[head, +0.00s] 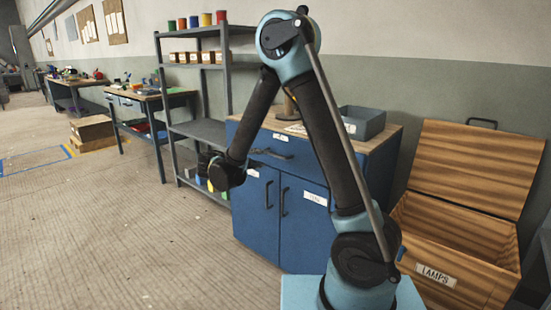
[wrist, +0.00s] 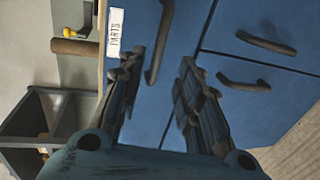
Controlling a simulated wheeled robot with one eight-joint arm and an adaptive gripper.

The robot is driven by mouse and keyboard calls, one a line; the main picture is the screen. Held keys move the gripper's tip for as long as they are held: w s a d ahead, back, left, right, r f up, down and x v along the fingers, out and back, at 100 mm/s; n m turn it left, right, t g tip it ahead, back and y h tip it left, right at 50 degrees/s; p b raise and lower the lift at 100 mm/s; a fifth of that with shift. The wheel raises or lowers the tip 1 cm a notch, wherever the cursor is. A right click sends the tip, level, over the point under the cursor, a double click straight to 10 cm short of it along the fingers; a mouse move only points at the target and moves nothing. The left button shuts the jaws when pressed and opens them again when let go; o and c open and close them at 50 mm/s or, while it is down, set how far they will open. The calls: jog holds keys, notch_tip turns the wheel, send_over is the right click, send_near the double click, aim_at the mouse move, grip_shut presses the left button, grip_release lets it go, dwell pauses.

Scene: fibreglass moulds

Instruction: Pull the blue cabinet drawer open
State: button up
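The blue cabinet (head: 254,203) stands in the middle of the head view, with its drawer along the top. The drawer looks closed, its front flush above the two doors. The dark drawer handle (head: 272,154) shows in the head view, partly behind my arm. In the wrist view, turned on its side, the drawer handle (wrist: 160,45) lies beside a PARTS label (wrist: 115,33). My gripper (wrist: 160,77) is open, its two fingers pointing at the drawer front with the handle seen between them. Whether a finger touches the handle cannot be told.
The two doors have their own handles (head: 284,202). A grey tray (head: 363,122) stands on the wooden top. A grey shelf unit (head: 199,130) is close on the left, and an open wooden LAMPS crate (head: 440,240) on the right. The floor (head: 130,225) front left is clear.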

aim_at(274, 155)
jog(key=x, duration=1.1)
jog(key=shift+w+d, duration=0.15)
jog(key=shift+w, duration=0.05)
grip_shut()
